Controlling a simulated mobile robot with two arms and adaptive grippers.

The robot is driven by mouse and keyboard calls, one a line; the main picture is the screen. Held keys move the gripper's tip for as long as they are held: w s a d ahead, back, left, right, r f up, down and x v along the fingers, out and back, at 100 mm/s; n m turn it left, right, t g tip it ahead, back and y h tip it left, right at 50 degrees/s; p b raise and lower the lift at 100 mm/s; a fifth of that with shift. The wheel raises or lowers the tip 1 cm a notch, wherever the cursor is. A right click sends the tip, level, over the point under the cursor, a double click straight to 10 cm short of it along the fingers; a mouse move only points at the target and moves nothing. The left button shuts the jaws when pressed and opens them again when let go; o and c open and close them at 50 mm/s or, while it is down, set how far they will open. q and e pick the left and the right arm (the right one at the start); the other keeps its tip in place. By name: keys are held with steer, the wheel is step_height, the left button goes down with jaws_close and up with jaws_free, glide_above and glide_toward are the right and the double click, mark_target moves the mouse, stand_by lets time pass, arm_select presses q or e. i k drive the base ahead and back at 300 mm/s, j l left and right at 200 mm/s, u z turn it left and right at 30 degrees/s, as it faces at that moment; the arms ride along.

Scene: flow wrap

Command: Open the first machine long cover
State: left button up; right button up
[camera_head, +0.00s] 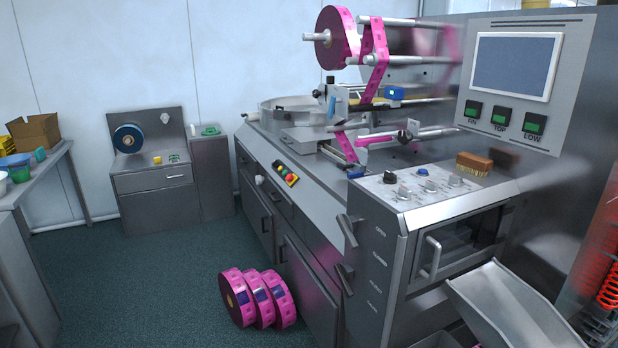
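A large steel flow wrap machine (328,215) fills the middle and right of the head view. Its long side has several closed panels, among them a tall lower panel (312,290) and a narrower one (255,212) further back. Dark angled handles (347,230) stick out near its front corner. A windowed door (462,245) with a bar handle (431,257) on the front end is shut. I cannot tell which part is the long cover. Neither of my grippers is in view.
Pink film rolls (258,298) lie on the floor against the machine's side. A steel chute (508,300) juts out at the front right. A brush (474,163) lies on the control panel. A side table (40,170) stands left; the green floor (130,285) between is clear.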

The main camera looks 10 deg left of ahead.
mark_target(303, 140)
steer(key=i+j+u, duration=0.35)
steer(key=i, duration=0.15)
steer(key=i+j+u, duration=0.25)
steer(key=i+u, duration=0.15)
steer(key=i, duration=0.15)
steer(key=i+u, duration=0.35)
steer(key=i, duration=1)
steer(key=i+j+z, duration=0.1)
steer(key=i, duration=0.75)
